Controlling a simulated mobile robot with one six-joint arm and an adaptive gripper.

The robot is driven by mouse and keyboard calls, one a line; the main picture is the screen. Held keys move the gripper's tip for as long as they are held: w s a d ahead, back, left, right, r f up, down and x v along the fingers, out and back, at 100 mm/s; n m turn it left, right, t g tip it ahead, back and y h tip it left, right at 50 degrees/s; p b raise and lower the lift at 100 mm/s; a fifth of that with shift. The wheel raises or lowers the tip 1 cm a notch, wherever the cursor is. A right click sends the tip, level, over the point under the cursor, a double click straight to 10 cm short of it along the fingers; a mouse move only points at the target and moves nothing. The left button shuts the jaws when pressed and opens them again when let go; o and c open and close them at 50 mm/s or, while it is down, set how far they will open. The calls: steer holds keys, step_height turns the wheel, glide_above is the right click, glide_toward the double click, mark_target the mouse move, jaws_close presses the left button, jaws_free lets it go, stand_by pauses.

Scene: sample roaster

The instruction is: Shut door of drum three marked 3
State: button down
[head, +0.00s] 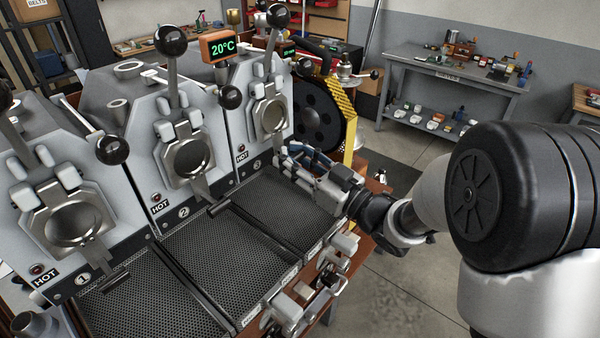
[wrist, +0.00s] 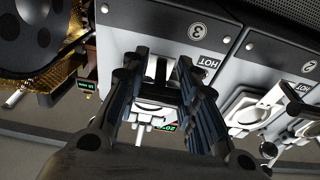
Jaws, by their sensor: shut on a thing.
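Drum three is the far right unit of the roaster, with a round metal door (head: 269,115) on its front. Its 3 plate (wrist: 197,31) shows upside down in the wrist view. My gripper (head: 288,160) is at the lower front of drum three, just below the round door and above the perforated tray. In the wrist view my gripper's (wrist: 160,78) dark fingers stand either side of a dark bar (wrist: 161,68), which looks like the door's handle. The fingers hide most of this handle, and I cannot tell how far the door stands open.
Drums two (head: 188,156) and one (head: 73,220) stand to the left, with black-knobbed levers. A perforated cooling tray (head: 285,208) lies below drum three. A yellow-edged wheel guard (head: 350,125) is close on the right. Open floor lies beyond the roaster's right end.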

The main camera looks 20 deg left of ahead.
steer(key=shift+w+a+f+b, duration=0.2)
steer(key=shift+a+f+b, duration=0.2)
steer(key=shift+a, duration=0.2)
steer(key=c, duration=1.2)
jaws_free()
steer(key=shift+a+f, duration=0.15)
steer(key=shift+o, duration=0.2)
steer(key=shift+w, duration=0.15)
steer(key=v, duration=1.2)
